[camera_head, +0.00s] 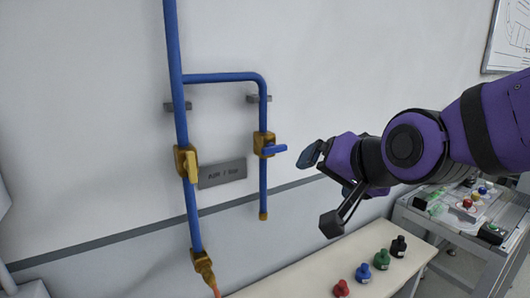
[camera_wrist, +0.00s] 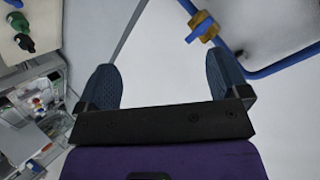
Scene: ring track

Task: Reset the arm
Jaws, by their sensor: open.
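My purple and black arm comes in from the right in the head view. My gripper (camera_head: 318,188) is in front of the wall, to the right of the blue pipes, apart from them. In the wrist view my gripper (camera_wrist: 164,88) shows two dark fingers spread wide with nothing but white wall between them. The right pipe branch has a brass valve with a blue handle (camera_head: 274,149), which points right toward my gripper. That blue handle also shows at the top of the wrist view (camera_wrist: 202,26).
A blue pipe (camera_head: 176,80) on the left has a brass valve with a yellow handle (camera_head: 191,167). A grey sign (camera_head: 222,173) hangs between the pipes. Below, a pale table (camera_head: 310,275) holds several bottles, including a red one (camera_head: 341,288). A cart (camera_head: 465,240) with small items stands right.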

